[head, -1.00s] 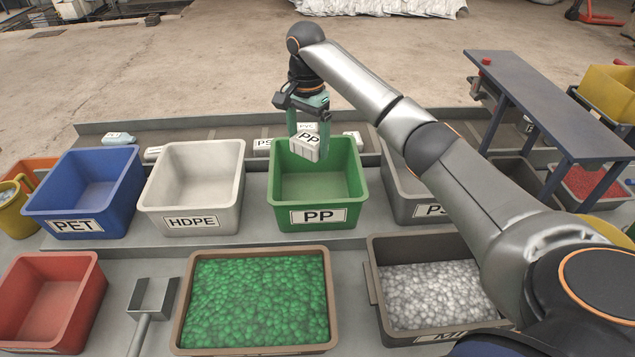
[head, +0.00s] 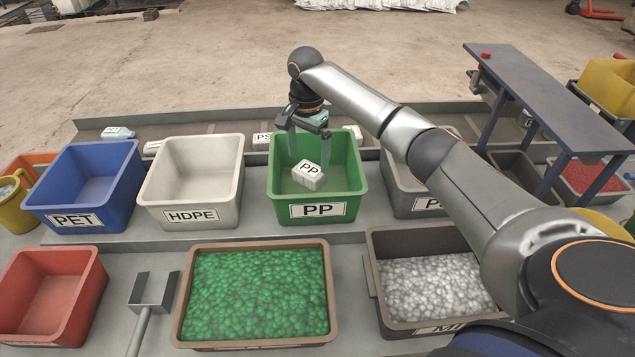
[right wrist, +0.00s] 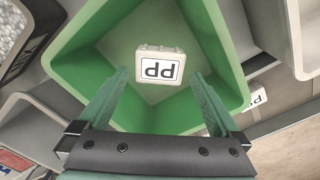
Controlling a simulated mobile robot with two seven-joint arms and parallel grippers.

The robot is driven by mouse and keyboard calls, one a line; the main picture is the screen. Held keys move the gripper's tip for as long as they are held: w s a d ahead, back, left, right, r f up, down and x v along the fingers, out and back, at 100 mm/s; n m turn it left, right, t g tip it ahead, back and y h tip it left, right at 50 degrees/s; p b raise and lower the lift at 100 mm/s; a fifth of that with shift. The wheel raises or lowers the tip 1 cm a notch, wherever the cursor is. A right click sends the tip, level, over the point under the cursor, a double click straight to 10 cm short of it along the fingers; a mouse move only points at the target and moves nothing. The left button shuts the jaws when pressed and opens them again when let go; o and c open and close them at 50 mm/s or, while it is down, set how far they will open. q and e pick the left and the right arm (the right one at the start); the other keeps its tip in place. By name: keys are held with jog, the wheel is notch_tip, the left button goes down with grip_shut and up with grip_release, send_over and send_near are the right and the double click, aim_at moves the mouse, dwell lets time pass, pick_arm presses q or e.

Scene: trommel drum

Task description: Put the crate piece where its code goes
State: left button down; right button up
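The crate piece (head: 308,175), white with a black-on-white PP label, is inside the green PP bin (head: 318,211). I cannot tell whether it rests on the bin's floor or is still falling. In the right wrist view the piece (right wrist: 160,66) shows beyond the fingertips, against the green inside of the bin (right wrist: 222,75). My right gripper (head: 309,155) is over the bin's back part, fingers apart and empty. Its spread fingers also show in the right wrist view (right wrist: 158,75). My left gripper is not in view.
A blue PET bin (head: 75,219) and a white HDPE bin (head: 190,214) stand left of the green bin. A grey bin (head: 408,203) stands right, partly behind my arm. Trays of green (head: 262,346) and whitish pieces (head: 410,240) are in front. Labelled pieces lie behind.

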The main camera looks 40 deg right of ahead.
jog(key=shift+r, duration=0.1)
notch_tip(320, 180, up, 12)
jog(key=shift+r, duration=0.2)
dwell(0.3)
jog(key=shift+s+f, duration=0.1)
dwell(0.4)
